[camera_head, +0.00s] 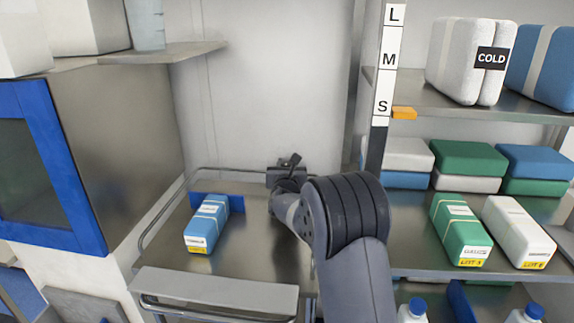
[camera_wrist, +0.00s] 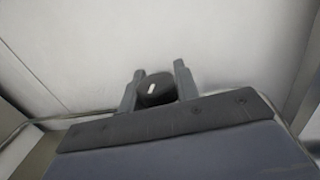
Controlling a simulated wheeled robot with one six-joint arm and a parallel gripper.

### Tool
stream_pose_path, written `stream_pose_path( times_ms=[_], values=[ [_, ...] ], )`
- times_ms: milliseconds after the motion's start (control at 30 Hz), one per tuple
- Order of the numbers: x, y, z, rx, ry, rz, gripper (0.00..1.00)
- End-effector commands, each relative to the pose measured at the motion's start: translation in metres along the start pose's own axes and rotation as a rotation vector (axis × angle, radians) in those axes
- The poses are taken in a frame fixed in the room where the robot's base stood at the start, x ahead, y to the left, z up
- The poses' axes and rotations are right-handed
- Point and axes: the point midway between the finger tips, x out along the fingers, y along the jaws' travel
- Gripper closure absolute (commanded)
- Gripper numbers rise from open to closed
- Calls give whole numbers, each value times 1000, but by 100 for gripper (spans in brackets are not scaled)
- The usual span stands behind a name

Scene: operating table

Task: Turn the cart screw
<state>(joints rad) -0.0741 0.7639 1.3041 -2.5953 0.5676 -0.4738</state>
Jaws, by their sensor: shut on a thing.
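The cart screw (camera_wrist: 154,91) is a dark round knob with a short white mark on its face, seen in the wrist view. My gripper (camera_wrist: 159,78) has one grey finger on each side of it and is shut on it. In the head view my gripper (camera_head: 288,168) reaches the back rail of the metal cart (camera_head: 247,245). The screw cannot be told apart from the dark gripper parts there, and my arm covers the cart's right side.
A blue labelled pack (camera_head: 207,224) lies on the cart, left of my arm. A cabinet with a blue-framed door (camera_head: 92,170) stands at the left. Shelves with white, green and blue packs (camera_head: 461,229) are at the right. The pale wall is close behind the cart.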

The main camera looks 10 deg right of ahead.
Motion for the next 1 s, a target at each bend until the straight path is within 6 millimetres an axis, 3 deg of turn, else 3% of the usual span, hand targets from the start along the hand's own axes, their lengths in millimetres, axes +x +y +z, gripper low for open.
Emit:
stream_pose_path(
  times_ms=[500,867,900,1000],
  values=[
    [0,-3,4,1,-3,-231,92],
    [-1,-4,2,0,-2,-246,92],
    [-1,-4,2,0,-2,-246,68],
    [-1,-4,2,0,-2,-246,60]
  ],
)
